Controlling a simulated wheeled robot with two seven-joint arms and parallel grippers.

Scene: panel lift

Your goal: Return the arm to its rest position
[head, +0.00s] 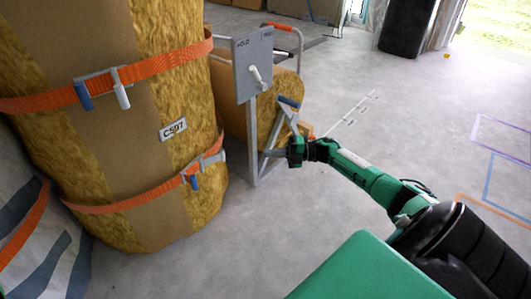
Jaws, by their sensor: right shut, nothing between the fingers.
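My right arm reaches in from the lower right, stretched toward the middle of the view. My right gripper (292,152) is at its end, shut and empty, beside the lower part of a grey metal frame. The frame carries a grey panel (254,65) with a white lever handle (257,78) and small lettering. The gripper is below and to the right of the panel, apart from the handle. I cannot tell whether the gripper touches the frame. My left gripper is out of view.
Large insulation rolls (150,100) bound with orange straps stand at the left. Another roll (272,118) sits behind the frame. A black bin (407,27) stands at the back by an opening. Grey floor with painted outlines is clear at the right.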

